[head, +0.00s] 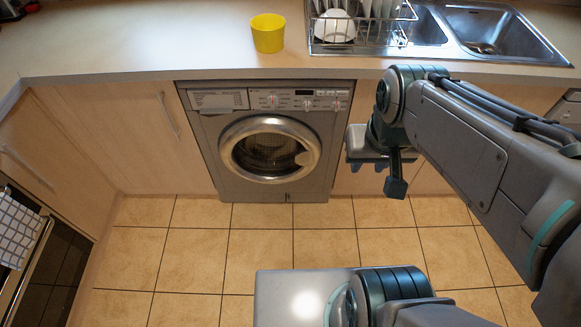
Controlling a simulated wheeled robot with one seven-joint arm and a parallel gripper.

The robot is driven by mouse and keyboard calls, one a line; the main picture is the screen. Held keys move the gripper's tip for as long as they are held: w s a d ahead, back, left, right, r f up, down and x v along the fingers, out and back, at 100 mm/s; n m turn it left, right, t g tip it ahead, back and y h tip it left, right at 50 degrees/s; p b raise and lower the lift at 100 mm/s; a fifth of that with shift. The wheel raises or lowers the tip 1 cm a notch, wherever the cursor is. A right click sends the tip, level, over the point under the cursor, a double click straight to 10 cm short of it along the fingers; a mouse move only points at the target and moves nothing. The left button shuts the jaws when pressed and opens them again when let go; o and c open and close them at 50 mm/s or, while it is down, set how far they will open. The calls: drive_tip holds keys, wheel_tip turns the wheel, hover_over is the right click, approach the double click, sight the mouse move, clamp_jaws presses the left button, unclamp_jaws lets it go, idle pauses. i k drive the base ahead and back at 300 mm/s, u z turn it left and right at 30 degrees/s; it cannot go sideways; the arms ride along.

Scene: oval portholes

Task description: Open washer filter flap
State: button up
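The washer (205,125) is a grey front-loader under the counter, with a round door (268,150) that looks shut. Its control panel runs along the top. A narrow strip (305,195) runs along the washer's bottom edge, with a small dark mark near its middle. The filter flap's outline is too small to make out there. My gripper (394,178) hangs to the right of the washer, apart from it, pointing down in front of the cabinet. One dark finger shows clearly; the gap between the fingers is hidden, and I see nothing held.
A yellow cup (268,33), a dish rack (362,45) with dishes and a sink (490,35) are on the counter (150,45). An oven with a towel (17,232) stands at left. The tiled floor (190,260) before the washer is clear.

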sight(290, 197)
drive_tip(key=k, duration=1)
drive_tip(key=z, duration=0.85)
drive_tip(key=i, duration=1.45)
drive_tip(key=u, duration=0.9)
drive_tip(key=i, duration=0.55)
drive_tip(key=u, duration=0.6)
